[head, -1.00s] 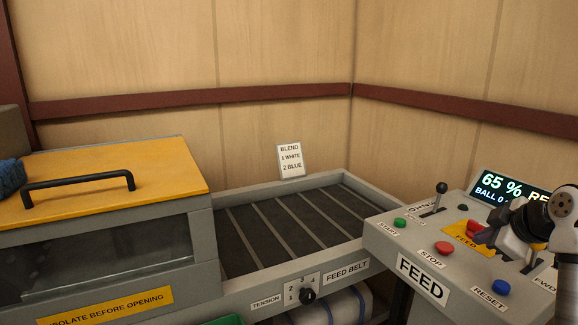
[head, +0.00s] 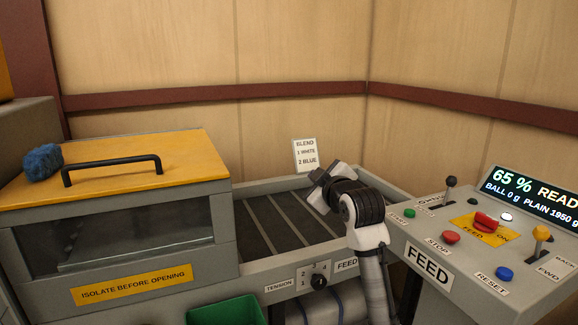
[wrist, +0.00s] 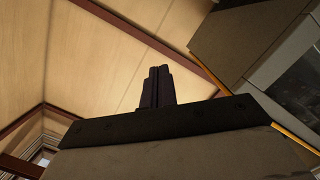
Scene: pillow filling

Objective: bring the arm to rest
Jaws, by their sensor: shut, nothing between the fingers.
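My gripper (head: 318,187) is above the feed belt (head: 262,236) in the head view, left of the control panel (head: 466,258), and holds nothing. In the wrist view its two dark fingers (wrist: 157,86) are together, pointing up toward the wooden wall. The arm rises in front of the belt's right end and hides part of it and of the FEED BELT label. The gripper shows apart from the panel's buttons and levers.
A machine with a yellow lid (head: 120,168) and black handle stands at the left, a blue tuft (head: 43,162) on top. A BLEND card (head: 305,155) stands behind the belt. A green bin (head: 226,311) is below. The panel has several buttons, levers and a lit display (head: 535,195).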

